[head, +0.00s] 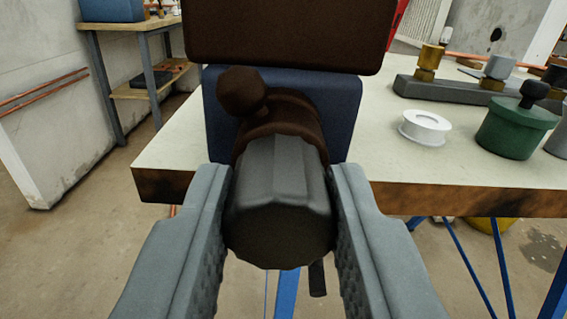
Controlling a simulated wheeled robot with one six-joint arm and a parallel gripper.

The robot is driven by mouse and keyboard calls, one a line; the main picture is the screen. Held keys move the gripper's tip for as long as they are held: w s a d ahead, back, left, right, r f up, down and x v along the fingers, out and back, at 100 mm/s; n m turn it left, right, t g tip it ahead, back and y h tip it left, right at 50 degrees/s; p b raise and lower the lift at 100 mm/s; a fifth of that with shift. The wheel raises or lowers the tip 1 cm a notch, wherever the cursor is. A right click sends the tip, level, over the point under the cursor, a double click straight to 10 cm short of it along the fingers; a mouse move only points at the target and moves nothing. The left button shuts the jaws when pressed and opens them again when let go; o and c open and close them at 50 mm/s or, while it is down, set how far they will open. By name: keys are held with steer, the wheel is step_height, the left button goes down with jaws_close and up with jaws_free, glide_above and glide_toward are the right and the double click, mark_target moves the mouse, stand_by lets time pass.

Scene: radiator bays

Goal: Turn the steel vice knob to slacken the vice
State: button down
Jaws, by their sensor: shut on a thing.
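The steel vice knob (280,205) is a grey, many-sided knob at the centre of the head view. My gripper (284,220) is shut on it, one finger on its left side and one on its right. Behind the knob is a dark brown collar (290,115) with a round ball (242,91) sticking out at its upper left. The vice's blue body (340,110) stands behind that at the bench edge. A dark brown block (285,35) fills the top middle and hides what lies behind it.
The workbench (175,150) has a worn wooden front edge. On its right are a white tape roll (425,127), a green lidded pot (515,130) and a grey rack (440,93) with brass fittings. A shelf unit (130,24) stands at the back left. Floor at left is clear.

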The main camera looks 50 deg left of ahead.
steer(key=n, duration=0.6)
steer(key=shift+r, duration=0.15)
steer(key=c, duration=1.3)
jaws_free()
steer(key=shift+w+a, duration=0.1)
steer(key=shift+a, duration=0.05)
